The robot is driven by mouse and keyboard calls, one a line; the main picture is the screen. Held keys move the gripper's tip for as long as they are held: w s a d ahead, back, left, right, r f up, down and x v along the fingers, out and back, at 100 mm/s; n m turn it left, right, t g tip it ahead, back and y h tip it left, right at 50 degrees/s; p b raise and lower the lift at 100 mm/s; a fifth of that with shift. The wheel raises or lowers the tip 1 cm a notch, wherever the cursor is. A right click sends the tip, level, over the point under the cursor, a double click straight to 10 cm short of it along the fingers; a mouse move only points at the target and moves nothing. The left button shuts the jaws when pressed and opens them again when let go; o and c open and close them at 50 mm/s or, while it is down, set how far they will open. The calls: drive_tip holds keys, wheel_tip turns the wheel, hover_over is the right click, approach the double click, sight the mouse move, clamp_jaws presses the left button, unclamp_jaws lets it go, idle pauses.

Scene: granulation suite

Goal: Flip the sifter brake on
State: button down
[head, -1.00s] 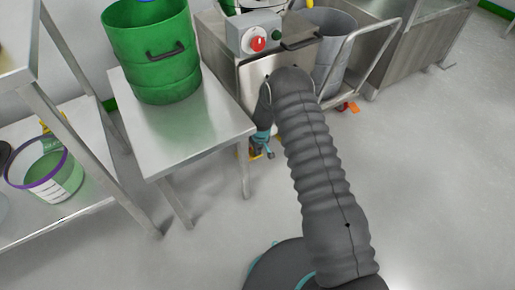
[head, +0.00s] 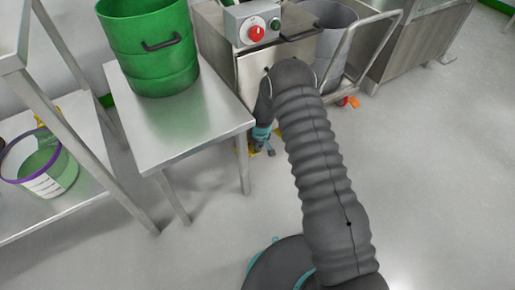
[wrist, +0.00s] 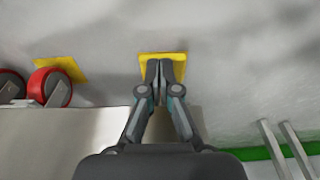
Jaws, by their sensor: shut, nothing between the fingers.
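The sifter appears to be the steel machine (head: 252,72) with a control box (head: 240,26) on top, though most of its lower front is hidden behind my arm. I cannot pick out its brake with certainty. My gripper (wrist: 166,68) is shut and empty, pointing down low beside the machine. In the wrist view its fingertips overlap a yellow plate (wrist: 148,62) at floor level; I cannot tell whether they touch. A second yellow plate (wrist: 68,66) lies to the left, by a red-rimmed caster wheel (wrist: 42,82). In the head view my gripper (head: 262,142) is partly hidden.
A steel table (head: 190,130) with a green drum (head: 150,55) stands close to the left of my gripper. A shelf with a purple-rimmed bucket (head: 62,175) is farther left. A grey bin (head: 338,35) on a cart is at right. Floor at right is clear.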

drive_tip(key=shift+s+d+f+b, duration=0.15)
drive_tip(key=shift+s+f+b, duration=0.1)
drive_tip(key=shift+f+b, duration=0.65)
drive_tip(key=shift+s+d+f+b, duration=0.2)
drive_tip(key=shift+f+b, duration=0.25)
drive_tip(key=shift+b, duration=0.75)
drive_tip(key=shift+s, duration=0.1)
drive_tip(key=s+d+r+p, duration=0.1)
drive_tip(key=s+d+r, duration=0.1)
drive_tip(key=r, duration=0.3)
drive_tip(key=s+d+r+p, duration=0.1)
drive_tip(key=s+d+r, duration=0.1)
drive_tip(key=s+r, duration=0.2)
drive_tip(key=shift+s+d+r, duration=0.25)
drive_tip(key=shift+s+r, duration=0.05)
drive_tip(key=shift+r, duration=0.65)
